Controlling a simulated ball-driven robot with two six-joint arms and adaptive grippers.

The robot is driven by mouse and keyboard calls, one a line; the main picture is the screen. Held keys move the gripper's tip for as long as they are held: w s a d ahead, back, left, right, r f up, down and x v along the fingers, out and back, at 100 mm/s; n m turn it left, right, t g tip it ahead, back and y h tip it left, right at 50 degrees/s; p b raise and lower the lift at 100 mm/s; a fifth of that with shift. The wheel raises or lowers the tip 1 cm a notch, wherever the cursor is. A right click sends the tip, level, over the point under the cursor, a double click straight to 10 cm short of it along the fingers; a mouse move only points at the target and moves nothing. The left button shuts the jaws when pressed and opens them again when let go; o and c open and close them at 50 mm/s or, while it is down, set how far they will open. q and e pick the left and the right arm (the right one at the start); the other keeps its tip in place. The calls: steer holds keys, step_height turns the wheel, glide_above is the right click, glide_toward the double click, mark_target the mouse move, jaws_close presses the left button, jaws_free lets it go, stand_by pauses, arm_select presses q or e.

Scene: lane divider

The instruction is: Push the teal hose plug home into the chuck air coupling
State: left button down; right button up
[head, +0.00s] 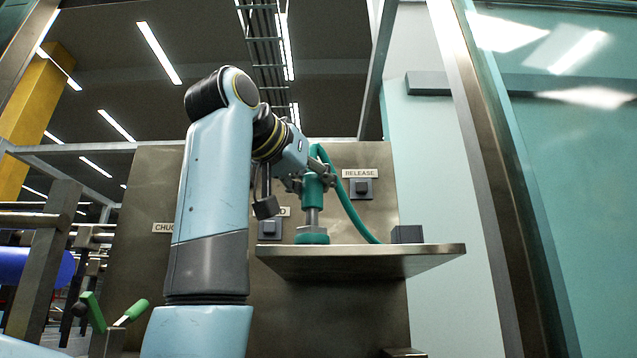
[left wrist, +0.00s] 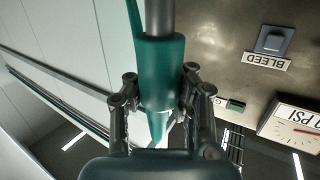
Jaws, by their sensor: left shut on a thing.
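The teal hose plug (head: 313,188) stands upright above the steel shelf, with a teal hose (head: 345,208) looping from its top down to the right. My left gripper (head: 306,182) is shut on the plug's body; in the left wrist view its fingers lie on both sides of the plug (left wrist: 162,72). A grey metal stem (head: 312,217) shows below the plug, in line with the chuck air coupling's teal base (head: 312,236) on the shelf. I cannot tell how deep the plug sits or where plug and coupling meet. My right gripper is not in view.
The steel shelf (head: 380,262) juts from a panel with a RELEASE button (head: 361,188) and another button (head: 269,228). A dark block (head: 407,234) sits at the shelf's right end. A gauge (left wrist: 292,127) and the BLEED button (left wrist: 271,40) show in the left wrist view.

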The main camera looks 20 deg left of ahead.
mark_target(306, 191)
arm_select(q)
steer(key=shift+f+b, duration=0.75)
steer(key=shift+f, duration=0.65)
steer(key=c, duration=1.1)
jaws_free()
steer(key=shift+c, duration=0.2)
steer(key=v, duration=0.7)
steer(key=shift+s+r, duration=0.1)
steer(key=shift+s, duration=0.1)
